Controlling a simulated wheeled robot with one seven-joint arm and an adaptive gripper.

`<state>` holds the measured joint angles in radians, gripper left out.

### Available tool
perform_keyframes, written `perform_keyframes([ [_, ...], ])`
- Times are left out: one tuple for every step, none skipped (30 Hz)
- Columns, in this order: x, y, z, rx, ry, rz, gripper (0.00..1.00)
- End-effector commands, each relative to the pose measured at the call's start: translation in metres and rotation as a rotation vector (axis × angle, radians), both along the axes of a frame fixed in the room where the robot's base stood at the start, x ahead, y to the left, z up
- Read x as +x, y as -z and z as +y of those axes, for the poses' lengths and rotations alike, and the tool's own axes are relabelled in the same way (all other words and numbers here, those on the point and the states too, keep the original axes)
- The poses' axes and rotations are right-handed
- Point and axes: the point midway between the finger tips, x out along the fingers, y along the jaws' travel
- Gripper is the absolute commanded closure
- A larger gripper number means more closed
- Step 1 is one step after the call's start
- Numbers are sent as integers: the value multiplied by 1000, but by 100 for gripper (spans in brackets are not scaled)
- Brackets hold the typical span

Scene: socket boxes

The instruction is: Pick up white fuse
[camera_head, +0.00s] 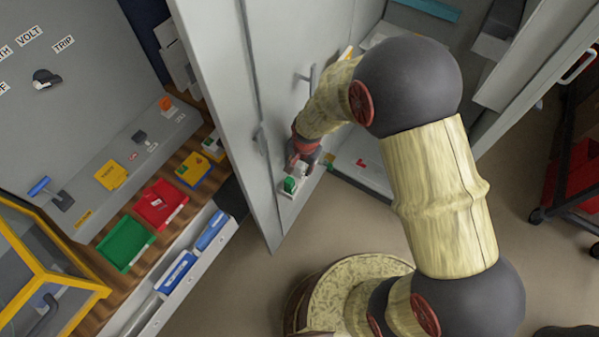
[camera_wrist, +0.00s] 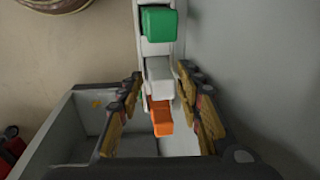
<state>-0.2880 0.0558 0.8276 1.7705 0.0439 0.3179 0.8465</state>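The white fuse (camera_wrist: 159,80) sits in a narrow pale holder (camera_wrist: 160,48), in the middle of a row, in the wrist view. A green fuse (camera_wrist: 158,23) is beyond it and an orange fuse (camera_wrist: 162,122) is nearer to me. My gripper (camera_wrist: 163,76) is open, with one fingertip on each side of the white fuse and small gaps visible. In the head view my gripper (camera_head: 300,160) is at the holder on the cabinet door, just above the green fuse (camera_head: 290,184). My gripper mostly hides the white fuse there.
A grey cabinet door (camera_head: 240,90) stands open beside my arm. A dark cart with red bins (camera_head: 572,185) stands at right. Grey bin walls (camera_wrist: 75,130) lie below the gripper in the wrist view.

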Motion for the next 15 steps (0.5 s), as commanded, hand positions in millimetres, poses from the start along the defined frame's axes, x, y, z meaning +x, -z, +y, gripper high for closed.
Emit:
perform_keyframes([
  [1, 1, 0, 0, 0, -1, 64],
  [1, 0, 0, 0, 0, -1, 64],
  [1, 0, 0, 0, 0, -1, 64],
  [1, 0, 0, 0, 0, -1, 64],
  [1, 0, 0, 0, -1, -1, 64],
  [1, -1, 0, 0, -1, -1, 66],
  [0, 0, 0, 0, -1, -1, 67],
  [0, 0, 0, 0, -1, -1, 69],
  [0, 0, 0, 0, -1, -1, 71],
  [0, 0, 0, 0, -1, -1, 73],
  [0, 0, 0, 0, -1, -1, 75],
  [0, 0, 0, 1, -1, -1, 77],
  [0, 0, 0, 1, -1, -1, 79],
  [0, 0, 0, 0, -1, 0, 80],
  [0, 0, 0, 1, -1, -1, 83],
])
